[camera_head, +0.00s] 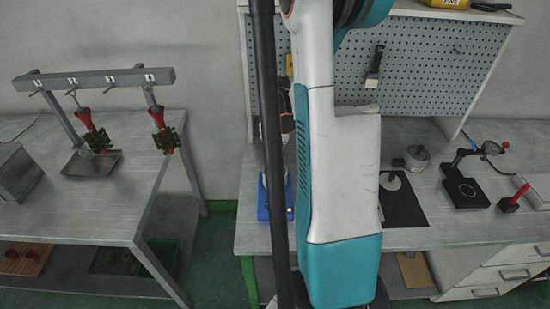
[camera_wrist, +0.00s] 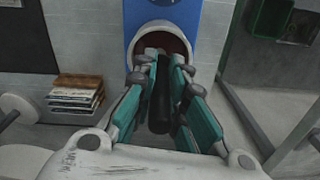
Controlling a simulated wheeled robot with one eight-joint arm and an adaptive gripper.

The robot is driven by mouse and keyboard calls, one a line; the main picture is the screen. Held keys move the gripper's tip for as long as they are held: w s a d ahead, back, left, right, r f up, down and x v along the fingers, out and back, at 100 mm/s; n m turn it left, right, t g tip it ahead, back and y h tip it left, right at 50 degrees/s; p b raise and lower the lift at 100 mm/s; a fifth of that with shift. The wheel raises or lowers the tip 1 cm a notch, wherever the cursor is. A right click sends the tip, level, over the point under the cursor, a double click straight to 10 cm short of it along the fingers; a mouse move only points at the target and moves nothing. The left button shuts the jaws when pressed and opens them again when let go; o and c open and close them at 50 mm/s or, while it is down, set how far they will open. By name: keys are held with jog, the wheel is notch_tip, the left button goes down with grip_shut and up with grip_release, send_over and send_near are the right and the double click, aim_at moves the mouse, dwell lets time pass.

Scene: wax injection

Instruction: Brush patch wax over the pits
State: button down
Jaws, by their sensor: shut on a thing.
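My gripper (camera_wrist: 163,66) shows in the wrist view, its teal fingers shut on a dark, slim handle (camera_wrist: 160,105), likely the brush. The handle points toward the round opening of a blue pot (camera_wrist: 134,14) with reddish-brown inside. I cannot tell whether the brush tip, hidden between the fingers, touches the wax. In the head view my arm hides the gripper and most of the blue pot (camera_head: 263,212). A pale piece (camera_head: 390,181) lies on a black mat (camera_head: 402,208) right of my arm. No pits can be made out.
On the left table, a rack (camera_head: 95,80) carries red-cupped green wax trees (camera_head: 97,136) over a metal tray (camera_head: 88,163). A dial gauge stand (camera_head: 465,187) and a red-handled tool (camera_head: 510,203) stand at the right. A pegboard (camera_head: 425,65) backs the bench. A gap separates both tables.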

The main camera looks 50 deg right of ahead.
jog(key=shift+f+b, duration=0.55)
jog(key=shift+b, duration=0.05)
dwell(1.8)
jog(key=shift+r, duration=0.1)
jog(key=shift+r+p, duration=2.3)
jog(key=shift+r, duration=1.15)
jog(key=w+a+f+n+b, duration=0.1)
jog(key=w+a+f+n, duration=0.2)
jog(key=a, duration=0.8)
jog(key=w+a+f+n+b, duration=0.2)
jog(key=w+a+n, duration=0.3)
jog(key=a, duration=0.6)
jog(key=w+a+f+n+b, duration=0.2)
jog(key=w+a+f+n, duration=0.2)
jog(key=a, duration=0.8)
jog(key=shift+w+f, duration=0.4)
jog(key=shift+w, duration=0.4)
jog(key=shift+s+a, duration=0.1)
jog(key=shift+s, duration=0.05)
